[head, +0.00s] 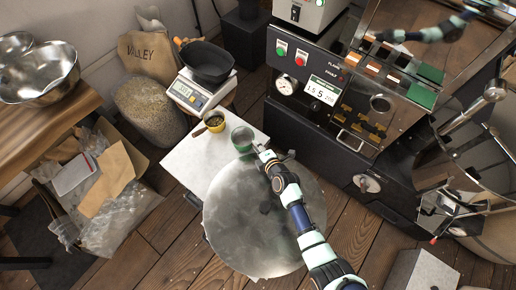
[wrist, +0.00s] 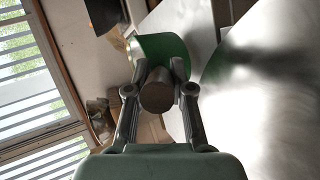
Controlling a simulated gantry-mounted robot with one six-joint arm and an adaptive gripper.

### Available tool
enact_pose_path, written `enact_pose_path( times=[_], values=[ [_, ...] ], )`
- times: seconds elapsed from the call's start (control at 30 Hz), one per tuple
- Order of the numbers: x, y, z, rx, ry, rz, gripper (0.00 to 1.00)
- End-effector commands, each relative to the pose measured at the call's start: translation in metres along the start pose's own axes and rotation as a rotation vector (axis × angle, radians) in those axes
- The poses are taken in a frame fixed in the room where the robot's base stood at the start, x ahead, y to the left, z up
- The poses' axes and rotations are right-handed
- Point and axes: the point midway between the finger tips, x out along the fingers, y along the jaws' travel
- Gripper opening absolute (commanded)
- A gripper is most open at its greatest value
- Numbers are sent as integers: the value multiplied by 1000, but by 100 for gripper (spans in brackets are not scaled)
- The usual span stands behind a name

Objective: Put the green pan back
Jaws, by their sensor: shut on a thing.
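The green pan (head: 243,138) is a small scoop-like pan, above or at the near right edge of the white slab (head: 200,158); I cannot tell whether it touches it. My gripper (head: 263,153) is just right of the pan. In the wrist view the green pan (wrist: 172,47) lies beyond my fingertips. Its dark round handle end (wrist: 158,92) sits between the two fingers of my gripper (wrist: 158,82), which is shut on it. The fingers hide part of the handle.
Behind is a scale (head: 197,95) bearing a black pan (head: 207,62). The round metal tray (head: 235,215) lies below my arm. At right, the roaster (head: 305,115) has a row of coloured panels, including a green one (head: 421,96).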

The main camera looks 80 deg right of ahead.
Motion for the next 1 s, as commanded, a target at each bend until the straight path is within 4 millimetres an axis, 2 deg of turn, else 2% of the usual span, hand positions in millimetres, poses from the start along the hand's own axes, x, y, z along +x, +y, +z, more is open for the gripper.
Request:
enact_pose_path(
  times=[0.03,0.07,0.47,0.5,0.6,1.0],
  values=[
    [7,-13,0,2,0,1,0],
    [8,-16,0,1,0,1,0],
    [9,-18,0,0,-1,2,0],
    [8,-17,0,0,0,0,28],
    [8,-17,0,0,0,0,45],
    [2,-12,0,1,0,-1,47]
  ],
)
